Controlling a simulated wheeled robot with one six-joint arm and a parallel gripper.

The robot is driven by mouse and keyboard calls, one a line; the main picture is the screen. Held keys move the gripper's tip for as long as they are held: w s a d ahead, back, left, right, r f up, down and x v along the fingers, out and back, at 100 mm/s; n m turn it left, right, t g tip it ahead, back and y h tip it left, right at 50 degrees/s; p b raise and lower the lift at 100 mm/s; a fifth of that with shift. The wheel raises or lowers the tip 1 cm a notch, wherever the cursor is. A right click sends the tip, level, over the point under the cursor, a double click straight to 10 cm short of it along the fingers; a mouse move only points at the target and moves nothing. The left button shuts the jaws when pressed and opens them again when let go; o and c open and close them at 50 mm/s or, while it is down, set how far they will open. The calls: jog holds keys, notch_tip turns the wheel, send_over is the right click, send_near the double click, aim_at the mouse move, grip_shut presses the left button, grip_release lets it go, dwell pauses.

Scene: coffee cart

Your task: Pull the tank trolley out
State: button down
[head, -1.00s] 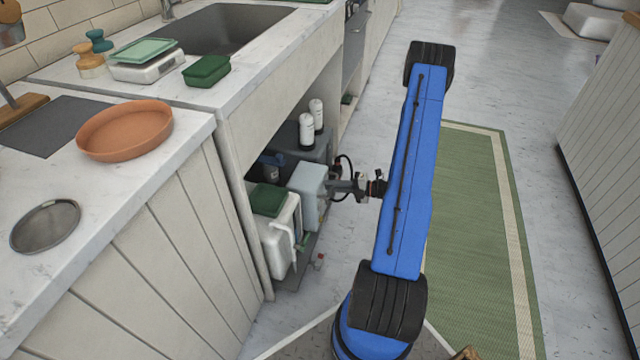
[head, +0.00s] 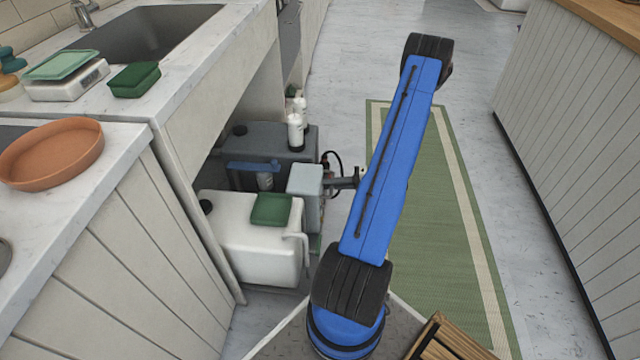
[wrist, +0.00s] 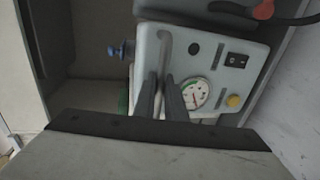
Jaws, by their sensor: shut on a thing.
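The tank trolley carries a white tank (head: 255,245) at the front, a dark grey tank (head: 285,142) behind it and a light grey box (head: 304,190) at its outer end. It stands partly out of the opening under the counter. In the wrist view the box's panel (wrist: 208,50) has a round gauge (wrist: 195,93), a black switch and a yellow knob. My gripper (head: 354,180) is at the box's outer face. In the wrist view its fingers (wrist: 160,98) are shut on the grey upright handle (wrist: 165,48) of the panel. The trolley's base is mostly hidden.
The counter (head: 185,85) with its sink overhangs the trolley on the left. A green mat (head: 435,215) lies on the open floor to the right, with a panelled counter (head: 570,130) beyond. A wooden slatted thing (head: 445,340) shows at the bottom edge.

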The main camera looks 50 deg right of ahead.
jog(key=shift+f+v, duration=0.15)
jog(key=shift+v, duration=0.55)
jog(key=shift+f+v, duration=0.15)
jog(key=shift+v, duration=0.55)
jog(key=shift+d, duration=0.1)
jog(key=c, duration=2.1)
grip_release()
jog(key=shift+s, duration=0.1)
jog(key=v, duration=1.7)
jog(key=shift+s, duration=0.15)
